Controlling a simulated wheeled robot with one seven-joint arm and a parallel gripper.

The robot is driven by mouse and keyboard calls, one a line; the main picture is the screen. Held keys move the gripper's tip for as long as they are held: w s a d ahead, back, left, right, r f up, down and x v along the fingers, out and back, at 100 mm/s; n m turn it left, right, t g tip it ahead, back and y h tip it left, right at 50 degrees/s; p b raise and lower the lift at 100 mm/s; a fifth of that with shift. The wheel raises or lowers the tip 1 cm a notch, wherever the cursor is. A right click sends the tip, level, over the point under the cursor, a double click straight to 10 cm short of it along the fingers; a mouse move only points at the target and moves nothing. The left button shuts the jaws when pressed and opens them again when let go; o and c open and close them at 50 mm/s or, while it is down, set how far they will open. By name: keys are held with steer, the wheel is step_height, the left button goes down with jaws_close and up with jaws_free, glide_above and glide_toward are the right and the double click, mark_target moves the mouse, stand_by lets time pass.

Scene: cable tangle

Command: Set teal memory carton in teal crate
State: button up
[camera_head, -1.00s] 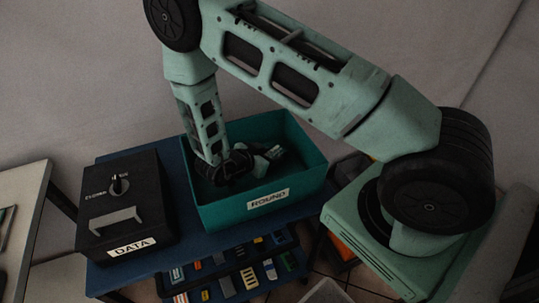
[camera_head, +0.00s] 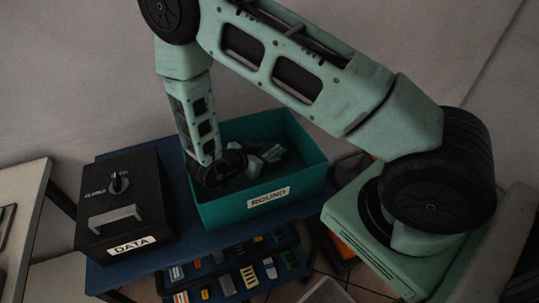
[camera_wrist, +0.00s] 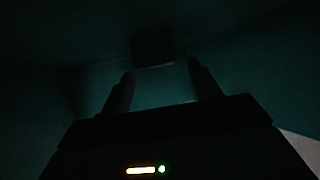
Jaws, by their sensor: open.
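The teal crate (camera_head: 246,206), open at the top and labelled ROUND, stands on a blue table. My gripper (camera_head: 273,152) is inside the crate's opening, pointing right in the head view. In the wrist view my gripper (camera_wrist: 160,88) has its two fingers apart, with nothing clearly between them. A small dark block (camera_wrist: 152,50) shows just beyond the fingertips against the dark teal crate wall (camera_wrist: 235,65). It may be the carton, but its colour is too dark to tell. The head view does not clearly show the carton; my wrist hides part of the crate's inside.
A black box (camera_head: 124,200) labelled DATA, with a knob and handle, stands left of the crate on the blue table (camera_head: 200,240). A lower shelf holds several small coloured items (camera_head: 228,284). The crate walls closely surround my gripper.

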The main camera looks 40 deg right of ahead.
steer(key=shift+b+v, duration=0.3)
steer(key=shift+v, duration=2.3)
